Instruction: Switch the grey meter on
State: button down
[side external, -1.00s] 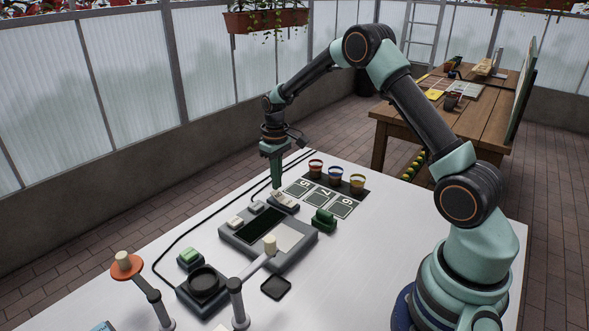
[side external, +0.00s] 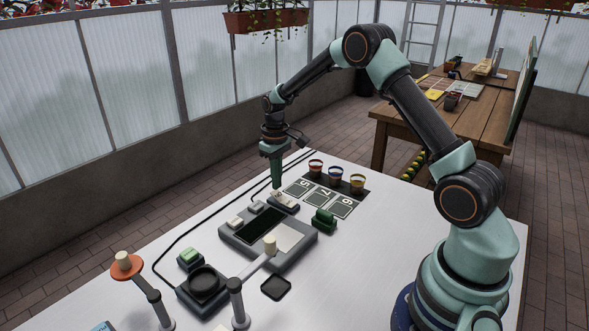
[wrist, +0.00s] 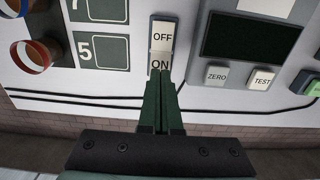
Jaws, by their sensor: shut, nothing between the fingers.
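The grey meter (side external: 309,241) lies on the white table with a dark screen (side external: 264,226). Its dark screen (wrist: 250,36), ZERO button (wrist: 217,76) and TEST button (wrist: 262,79) show in the wrist view. A rocker switch (side external: 287,204) sits beside the meter; the wrist view shows its OFF half (wrist: 162,36) and ON half (wrist: 160,58). My gripper (side external: 277,186) is shut and empty, pointing down at the switch. In the wrist view my gripper (wrist: 161,76) has its tips at the ON end, covering part of that half. I cannot tell whether they touch it.
Three coloured-rim cups (side external: 336,174) and numbered cards (side external: 322,196) lie beyond the switch. A green block (side external: 323,220) stands right of the meter. A black round pad (side external: 204,283), a green button (side external: 189,256) and upright posts (side external: 236,300) are nearer the camera. Black cables (side external: 190,232) run along the table's far edge.

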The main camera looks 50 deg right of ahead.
jog(key=shift+f, duration=1.25)
dwell(0.8)
jog(key=shift+r, duration=3.5)
jog(key=shift+r, duration=0.1)
notch_tip(320, 180, up, 7)
jog(key=t, duration=0.1)
send_over(277, 194)
jog(key=s+a, duration=0.3)
jog(key=s+a+r+t, duration=0.3)
jog(key=s+a+r, duration=0.3)
jog(key=s+r, duration=0.35)
jog(key=s+a+f+t, duration=0.1)
jog(key=s+a, duration=0.2)
jog(key=s, duration=0.4)
jog(key=shift+s+f+t, duration=0.2)
jog(key=shift+s+t, duration=0.05)
jog(key=shift+t, duration=0.05)
